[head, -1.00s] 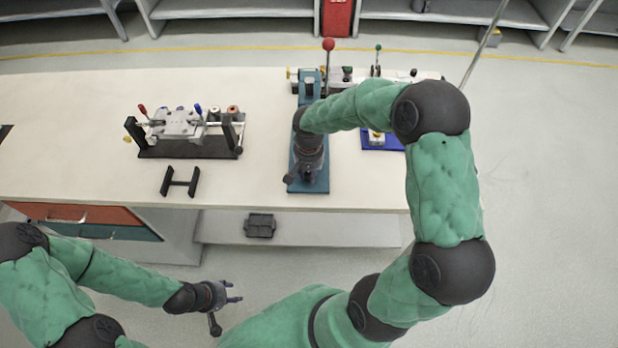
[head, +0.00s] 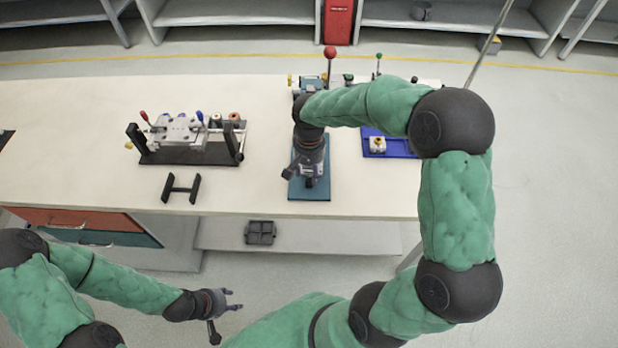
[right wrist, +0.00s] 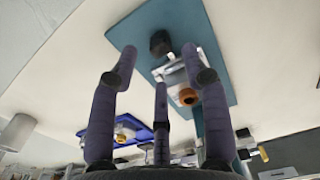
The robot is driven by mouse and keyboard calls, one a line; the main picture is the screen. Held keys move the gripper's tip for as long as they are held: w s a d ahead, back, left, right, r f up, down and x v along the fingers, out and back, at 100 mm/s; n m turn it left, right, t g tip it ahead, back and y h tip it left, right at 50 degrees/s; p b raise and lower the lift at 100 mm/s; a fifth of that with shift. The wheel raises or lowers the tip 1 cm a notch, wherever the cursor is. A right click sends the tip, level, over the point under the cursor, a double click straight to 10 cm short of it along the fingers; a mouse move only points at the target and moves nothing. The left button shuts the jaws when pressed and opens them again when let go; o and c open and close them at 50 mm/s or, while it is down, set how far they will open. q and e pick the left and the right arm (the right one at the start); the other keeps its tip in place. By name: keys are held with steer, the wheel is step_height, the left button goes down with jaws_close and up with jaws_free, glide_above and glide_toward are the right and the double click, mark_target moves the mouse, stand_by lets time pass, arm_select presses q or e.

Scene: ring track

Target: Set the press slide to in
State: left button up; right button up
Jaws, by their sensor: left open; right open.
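The press stands on a teal base plate (head: 322,192) on the bench, with a red-knobbed lever (head: 330,52) upright at its back. In the right wrist view its light metal slide (right wrist: 172,72) carries an orange ring (right wrist: 188,96) and has a black knob (right wrist: 160,43) at its end. My right gripper (head: 311,178) is open and empty over the front of the plate; its fingers (right wrist: 160,62) spread around the line of the knob, apparently without touching. In the head view the gripper hides the slide. My left gripper (head: 233,300) is open and empty, low in front of the bench.
A clamp fixture (head: 185,150) on a dark base stands left of the press, with a black H-shaped stand (head: 181,188) in front. A blue tray (head: 400,146) holding a white part (head: 377,144) lies close right of the press. The bench between fixture and press is clear.

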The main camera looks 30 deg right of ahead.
step_height(320, 180, up, 6)
stand_by(0.4)
steer(key=shift+r, duration=0.1)
steer(key=shift+c, duration=0.3)
